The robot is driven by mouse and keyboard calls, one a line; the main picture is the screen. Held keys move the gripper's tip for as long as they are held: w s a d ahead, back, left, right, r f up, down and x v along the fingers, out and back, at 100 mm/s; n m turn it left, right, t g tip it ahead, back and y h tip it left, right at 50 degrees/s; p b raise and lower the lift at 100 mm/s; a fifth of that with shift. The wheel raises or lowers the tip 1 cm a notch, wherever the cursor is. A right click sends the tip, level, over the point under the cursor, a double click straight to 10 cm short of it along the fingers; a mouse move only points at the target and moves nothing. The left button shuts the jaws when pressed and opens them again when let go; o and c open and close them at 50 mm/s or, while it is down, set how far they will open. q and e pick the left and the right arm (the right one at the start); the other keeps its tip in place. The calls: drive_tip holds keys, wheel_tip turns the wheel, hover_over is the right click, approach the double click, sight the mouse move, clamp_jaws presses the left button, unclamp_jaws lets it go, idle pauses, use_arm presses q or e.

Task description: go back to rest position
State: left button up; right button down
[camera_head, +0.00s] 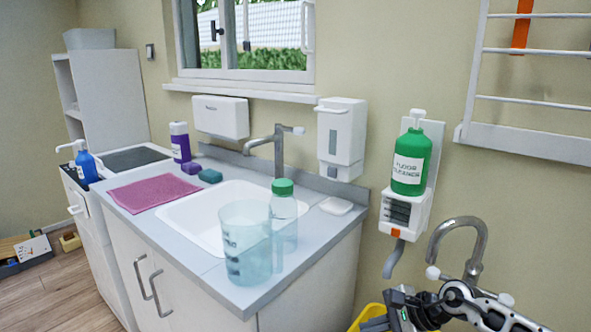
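My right arm comes in at the bottom right corner, with its dark gripper (388,316) low in front of a yellow container (369,313). The frame's lower edge cuts the gripper off, and I cannot tell whether its fingers are open or shut. No held thing shows there. My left gripper and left arm are not in view.
A counter (203,277) with a sink (190,222) holds a clear measuring jug (245,245), a green-capped bottle (284,215), a pink cloth (152,192) and sponges (210,175). A green cleaner bottle (410,160) sits in a wall dispenser, beside a curved metal pipe (477,245).

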drive_tip(key=s+a+r+m+t+y, duration=0.2)
drive_tip(key=s+a+m+t+y, duration=0.25)
drive_tip(key=m, duration=0.75)
drive_tip(key=s+a+r+m+t+y, duration=0.1)
drive_tip(key=s+a+m+t, duration=0.3)
drive_tip(key=a+m, duration=0.55)
drive_tip(key=s+d+f+m+h, duration=0.3)
drive_tip(key=s+m, duration=0.2)
drive_tip(key=m, duration=0.6)
drive_tip(key=s+d+f+m+g+h, duration=0.1)
drive_tip(key=s+d+f+m+h, duration=0.2)
drive_tip(key=m, duration=0.8)
drive_tip(key=s+d+f+m+g+h, duration=0.1)
drive_tip(key=s+d+f+m+h, duration=0.2)
drive_tip(key=s+d+m+h, duration=0.2)
drive_tip(key=s+m, duration=0.3)
drive_tip(key=m, duration=0.3)
drive_tip(key=shift+d+f, duration=0.15)
drive_tip(key=shift+f, duration=0.25)
drive_tip(key=shift+m, duration=0.25)
